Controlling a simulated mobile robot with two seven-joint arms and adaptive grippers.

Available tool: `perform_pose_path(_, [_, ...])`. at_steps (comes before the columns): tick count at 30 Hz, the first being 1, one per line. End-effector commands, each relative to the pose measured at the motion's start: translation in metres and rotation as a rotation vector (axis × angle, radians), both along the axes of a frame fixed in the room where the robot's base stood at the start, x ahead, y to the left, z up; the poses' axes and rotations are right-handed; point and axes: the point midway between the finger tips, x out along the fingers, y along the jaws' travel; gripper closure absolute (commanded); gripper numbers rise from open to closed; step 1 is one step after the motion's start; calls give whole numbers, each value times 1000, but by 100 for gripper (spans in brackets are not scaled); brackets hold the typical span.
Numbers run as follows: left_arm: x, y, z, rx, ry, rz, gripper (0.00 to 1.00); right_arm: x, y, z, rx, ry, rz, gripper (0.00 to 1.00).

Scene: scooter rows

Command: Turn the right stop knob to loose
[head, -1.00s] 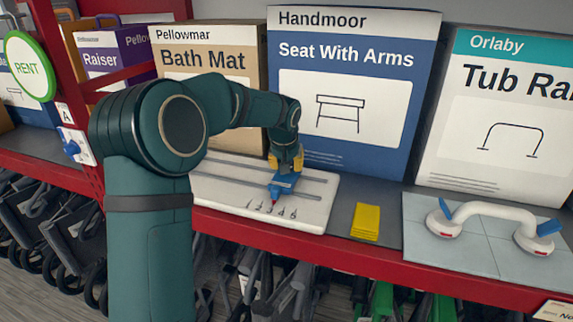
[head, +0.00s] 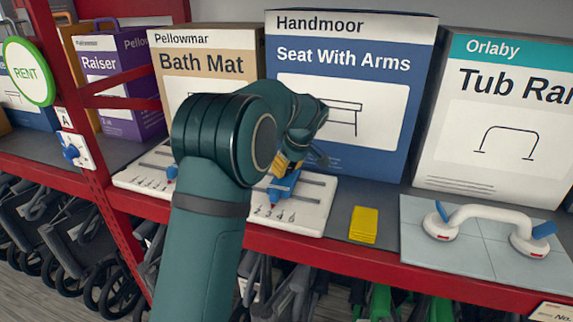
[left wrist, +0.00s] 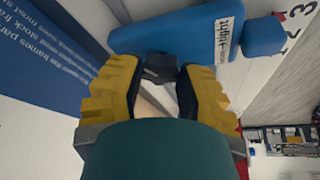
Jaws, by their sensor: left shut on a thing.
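The right stop (head: 284,188) is a blue slider on a white board (head: 312,217) with grey rails and printed numbers. My left gripper (head: 290,165), with yellow fingers, is down at this stop. In the left wrist view my left gripper (left wrist: 158,80) is shut on the dark knob (left wrist: 160,68) of the blue stop (left wrist: 165,36). A white label (left wrist: 228,40) with small print is on the stop; I cannot read the knob's setting. The left stop (head: 171,173), also blue, sits on the same board, partly hidden by my arm. My right gripper is not in view.
Large boxes, including Bath Mat (head: 205,65) and Seat With Arms (head: 345,60), stand close behind the board. A yellow cloth (head: 364,225) and a white grab handle (head: 490,215) on a tiled panel lie to the right. The red shelf edge (head: 330,255) runs in front.

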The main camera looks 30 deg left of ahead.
Motion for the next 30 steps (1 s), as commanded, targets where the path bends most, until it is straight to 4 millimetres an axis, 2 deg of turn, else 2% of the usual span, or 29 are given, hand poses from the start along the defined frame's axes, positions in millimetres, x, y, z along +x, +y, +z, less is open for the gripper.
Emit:
perform_pose_path(12, [-1,-1,-4,-2,14,191,99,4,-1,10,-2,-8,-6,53])
perform_pose_path(29, [-1,-1,-5,-4,14,217,99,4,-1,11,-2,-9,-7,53])
perform_pose_path(30, [-1,-1,-5,-4,13,217,46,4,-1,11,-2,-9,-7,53])
